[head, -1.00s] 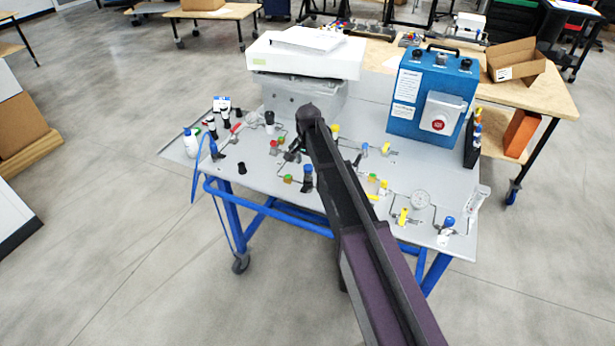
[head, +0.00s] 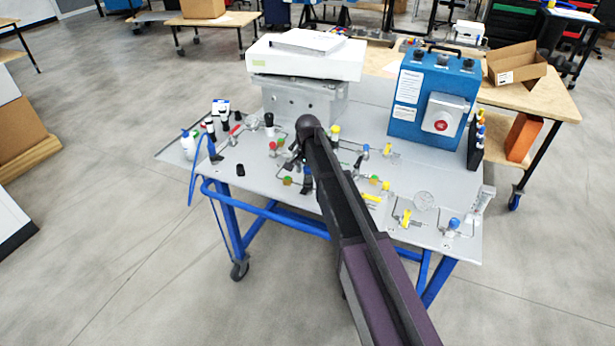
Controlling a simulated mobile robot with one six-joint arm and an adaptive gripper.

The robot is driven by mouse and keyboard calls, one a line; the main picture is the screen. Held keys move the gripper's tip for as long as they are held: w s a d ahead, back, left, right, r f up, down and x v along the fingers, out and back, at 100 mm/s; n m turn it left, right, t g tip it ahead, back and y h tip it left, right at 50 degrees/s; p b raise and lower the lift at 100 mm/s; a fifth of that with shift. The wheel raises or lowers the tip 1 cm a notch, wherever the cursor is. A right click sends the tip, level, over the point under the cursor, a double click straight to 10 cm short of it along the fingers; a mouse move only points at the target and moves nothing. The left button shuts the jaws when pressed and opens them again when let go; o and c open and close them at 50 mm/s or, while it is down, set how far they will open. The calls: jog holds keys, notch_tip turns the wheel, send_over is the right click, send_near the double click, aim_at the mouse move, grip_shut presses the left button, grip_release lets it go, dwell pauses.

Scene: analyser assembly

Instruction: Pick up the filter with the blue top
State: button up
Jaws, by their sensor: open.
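The filter (head: 307,184) stands near the front edge of the grey panel table, left of my arm. Its dark body shows, and its blue top is hardly visible now beside my arm. My gripper (head: 292,163) is at the far end of the dark arm, small and partly hidden behind it. It is open and appears just behind and to the left of the filter, over the panel. I cannot tell whether the two touch.
Thin tubing and valves with red, green, yellow and blue parts surround the filter. A short black cylinder (head: 240,170) stands to the left. A grey box (head: 305,100) and a blue case (head: 433,95) stand at the back.

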grip_shut()
dwell(0.3)
jog(key=shift+r, duration=0.15)
notch_tip(320, 180, up, 3)
jog(key=p, duration=0.3)
jog(key=shift+f, duration=0.2)
jog(key=s+d+r+p, duration=0.1)
jog(key=s+d, duration=0.2)
jog(key=s, duration=0.4)
jog(key=s+d+r+p, duration=0.1)
jog(key=s+d, duration=0.3)
jog(key=s, duration=0.3)
jog(key=shift+s, duration=0.25)
jog(key=shift+s+a, duration=0.1)
jog(key=shift+s, duration=0.05)
